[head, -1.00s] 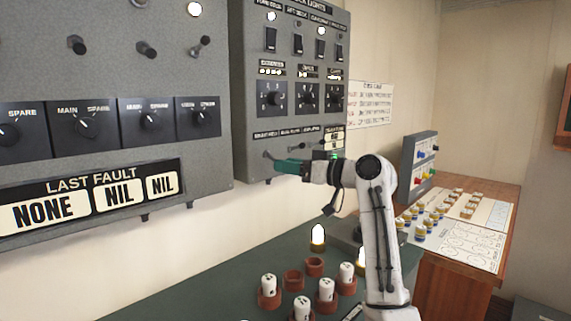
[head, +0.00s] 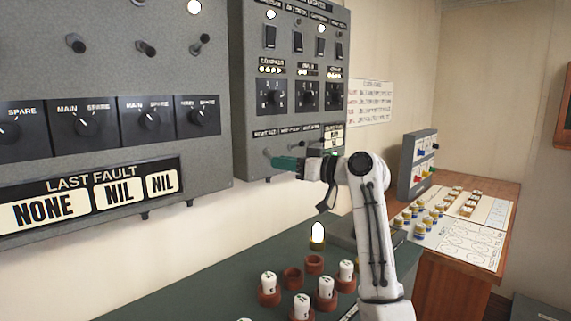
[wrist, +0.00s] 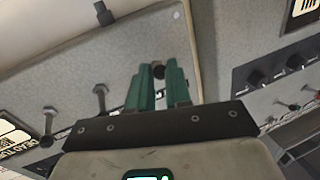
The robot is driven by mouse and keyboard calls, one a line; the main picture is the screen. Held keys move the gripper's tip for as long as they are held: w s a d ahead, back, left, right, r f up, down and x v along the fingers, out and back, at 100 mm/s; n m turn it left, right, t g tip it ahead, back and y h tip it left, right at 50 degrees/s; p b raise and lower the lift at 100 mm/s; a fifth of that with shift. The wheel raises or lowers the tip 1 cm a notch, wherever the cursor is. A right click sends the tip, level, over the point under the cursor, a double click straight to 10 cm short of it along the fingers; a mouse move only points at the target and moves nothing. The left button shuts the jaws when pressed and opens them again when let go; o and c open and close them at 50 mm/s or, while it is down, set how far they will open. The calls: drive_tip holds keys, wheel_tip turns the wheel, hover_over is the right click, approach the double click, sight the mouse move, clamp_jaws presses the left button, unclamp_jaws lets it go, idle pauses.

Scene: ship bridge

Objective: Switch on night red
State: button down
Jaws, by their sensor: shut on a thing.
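The grey light panel (head: 292,20) hangs on the wall, with a bottom row of small toggle levers. The leftmost label in that row (head: 265,134) seems to read "NIGHT RED", though it is blurred. Its metal lever (head: 267,152) shows just above my green fingertips. My gripper (head: 276,161) reaches from the right to this lever at the panel's lower left. In the wrist view my gripper (wrist: 159,82) is shut on the lever, whose dark end (wrist: 159,72) shows between the fingertips. The fingers hide much of the lever.
Rocker switches (head: 297,42) and rotary knobs (head: 271,97) sit above on the same panel. A larger fault panel (head: 100,150) is to the left. White pieces in red holders (head: 326,290) stand on the green desk (head: 225,278) below. A small switch box (head: 420,160) stands farther right.

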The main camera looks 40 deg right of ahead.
drive_tip(key=shift+r, duration=0.1)
drive_tip(key=r+g+p, duration=0.1)
drive_tip(key=g+p, duration=0.1)
drive_tip(key=p, duration=0.4)
drive_tip(key=r+m+g+h+p, duration=0.1)
drive_tip(key=r+g+p, duration=0.1)
drive_tip(key=p, duration=0.4)
drive_tip(key=r+g+p, duration=0.1)
drive_tip(key=g+p, duration=0.2)
drive_tip(key=p, duration=0.3)
drive_tip(key=shift+w+r+m+g, duration=0.2)
drive_tip(key=shift+r+m+g, duration=0.1)
drive_tip(key=shift+r, duration=0.05)
drive_tip(key=shift+p, duration=0.3)
drive_tip(key=c, duration=1.1)
unclamp_jaws()
drive_tip(key=shift+f, duration=0.1)
drive_tip(key=shift+o, duration=0.2)
drive_tip(key=b+v, duration=0.2)
drive_tip(key=v, duration=0.8)
drive_tip(key=shift+s+r+b, duration=0.15)
drive_tip(key=shift+r+b, duration=0.25)
drive_tip(key=shift+r, duration=0.05)
